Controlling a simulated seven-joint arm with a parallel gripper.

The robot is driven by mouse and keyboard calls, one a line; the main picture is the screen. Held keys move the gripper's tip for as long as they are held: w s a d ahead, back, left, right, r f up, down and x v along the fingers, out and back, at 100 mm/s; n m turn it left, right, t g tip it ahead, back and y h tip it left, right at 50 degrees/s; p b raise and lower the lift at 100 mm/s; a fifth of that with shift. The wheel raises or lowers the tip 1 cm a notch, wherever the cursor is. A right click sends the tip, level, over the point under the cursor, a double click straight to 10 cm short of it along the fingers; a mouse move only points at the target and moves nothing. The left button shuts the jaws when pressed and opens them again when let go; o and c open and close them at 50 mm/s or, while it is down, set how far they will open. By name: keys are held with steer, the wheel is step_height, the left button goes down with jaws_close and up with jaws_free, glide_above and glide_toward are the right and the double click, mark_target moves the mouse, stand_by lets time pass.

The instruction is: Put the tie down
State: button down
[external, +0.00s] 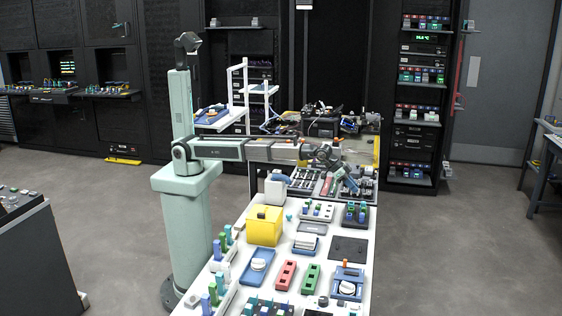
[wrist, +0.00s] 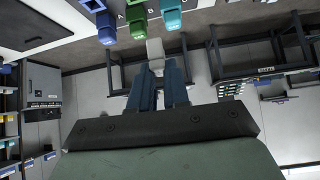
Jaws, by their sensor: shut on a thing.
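My gripper (wrist: 157,66) shows its two dark blue fingers close together in the wrist view. A small pale block (wrist: 155,48), which looks to be the tie, shows at the fingertips, and the fingers are shut on it. In the external view my gripper (external: 351,186) is at the end of the outstretched arm, over the far part of the white bench. The tie is too small to make out there. Its full shape is hidden by the fingers in the wrist view.
The white bench (external: 272,291) holds a yellow box (external: 264,226), a red block (external: 286,275), a green block (external: 311,278) and a dark flat mat (external: 348,248). Green, blue and teal coloured pieces (wrist: 137,21) line the top of the wrist view.

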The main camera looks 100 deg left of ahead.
steer(key=s+a+n+y, duration=0.1)
steer(key=s+a+n, duration=0.15)
steer(key=a, duration=1.15)
steer(key=n+g+y, duration=0.6)
steer(key=n+y, duration=0.2)
steer(key=n, duration=0.4)
glide_above(319, 183)
steer(key=f, duration=0.1)
steer(key=shift+a+f, duration=0.2)
steer(key=shift+f, duration=4.65)
steer(key=shift+f, duration=0.15)
steer(key=c, duration=1.1)
jaws_free()
